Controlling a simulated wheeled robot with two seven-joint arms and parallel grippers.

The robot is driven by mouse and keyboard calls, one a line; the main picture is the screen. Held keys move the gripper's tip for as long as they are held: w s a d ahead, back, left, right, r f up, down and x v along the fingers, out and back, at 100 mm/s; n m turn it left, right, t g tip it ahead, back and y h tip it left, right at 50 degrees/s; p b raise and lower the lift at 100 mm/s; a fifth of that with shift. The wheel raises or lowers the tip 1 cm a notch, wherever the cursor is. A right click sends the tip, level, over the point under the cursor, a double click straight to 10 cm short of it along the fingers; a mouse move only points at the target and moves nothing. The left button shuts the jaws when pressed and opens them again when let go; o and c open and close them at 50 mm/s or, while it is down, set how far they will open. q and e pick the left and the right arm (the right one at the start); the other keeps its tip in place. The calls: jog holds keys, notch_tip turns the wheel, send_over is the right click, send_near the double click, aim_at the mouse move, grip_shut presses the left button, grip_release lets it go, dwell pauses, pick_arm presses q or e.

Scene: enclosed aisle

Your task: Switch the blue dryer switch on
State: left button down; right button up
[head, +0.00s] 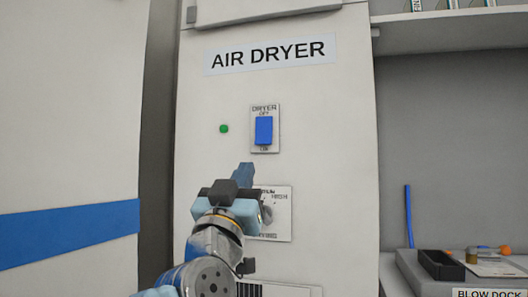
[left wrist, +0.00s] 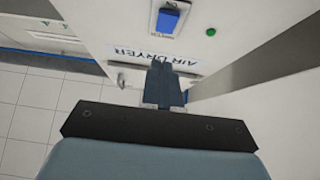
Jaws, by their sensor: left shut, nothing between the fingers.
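The blue dryer switch (head: 264,130) is a rocker on a pale plate on the white air dryer panel, with OFF lettered above it and ON below. Which way it is tipped I cannot tell. It also shows upside down at the top of the left wrist view (left wrist: 168,20). My left gripper (head: 243,172) is shut and empty, its fingertips below and slightly left of the switch plate, apart from the switch in the picture. Its closed fingers also show in the left wrist view (left wrist: 163,85). My right gripper is not in view.
A green round light (head: 224,129) sits left of the switch. A dial plate (head: 278,222) lies below, partly hidden by my left gripper. An AIR DRYER sign (head: 270,54) is above. At right, a grey bay holds a black tray (head: 440,265) and small items.

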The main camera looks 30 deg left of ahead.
pick_arm(q)
jog(key=p, duration=0.4)
send_near(267, 139)
notch_tip(267, 139, up, 4)
jog(key=w, duration=0.3)
jog(key=shift+w+a+f+p, duration=0.15)
jog(key=shift+w+a+p, duration=0.2)
jog(key=shift+a, duration=0.05)
jog(key=shift+w+a, duration=0.1)
jog(key=shift+w, duration=0.3)
jog(key=shift+f, duration=0.1)
